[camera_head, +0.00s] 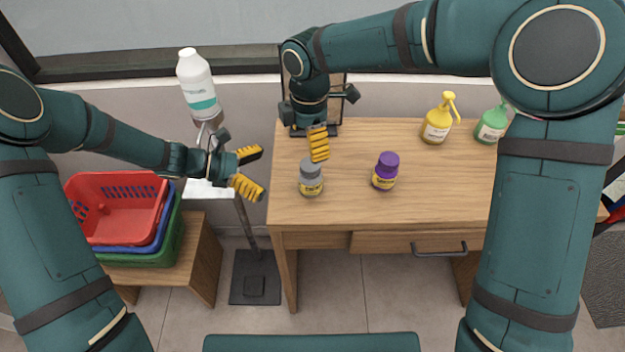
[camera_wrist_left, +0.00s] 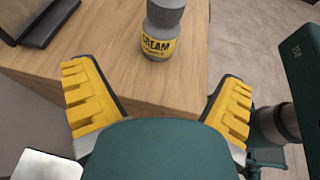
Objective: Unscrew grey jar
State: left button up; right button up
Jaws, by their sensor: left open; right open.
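The grey jar (camera_head: 311,178) stands upright on the left part of the wooden desk, with a grey lid and a yellow label. In the left wrist view the jar (camera_wrist_left: 160,30) stands beyond my open fingers, its label reading "CREAM" and its top cut off by the frame. My left gripper (camera_head: 254,171) is open and empty, left of the desk and apart from the jar. My right gripper (camera_head: 318,145) hangs just above and behind the jar, pointing down; its fingers overlap in the head view. I cannot tell whether it touches the lid.
A purple jar (camera_head: 385,171) stands right of the grey one on the desk (camera_head: 450,185). A yellow pump bottle (camera_head: 437,122) and a green one (camera_head: 491,126) stand at the back right. A dispenser bottle (camera_head: 197,84) and stacked baskets (camera_head: 118,205) are at left.

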aim_at(309, 179)
pick_arm(q)
jog(key=x, duration=1.2)
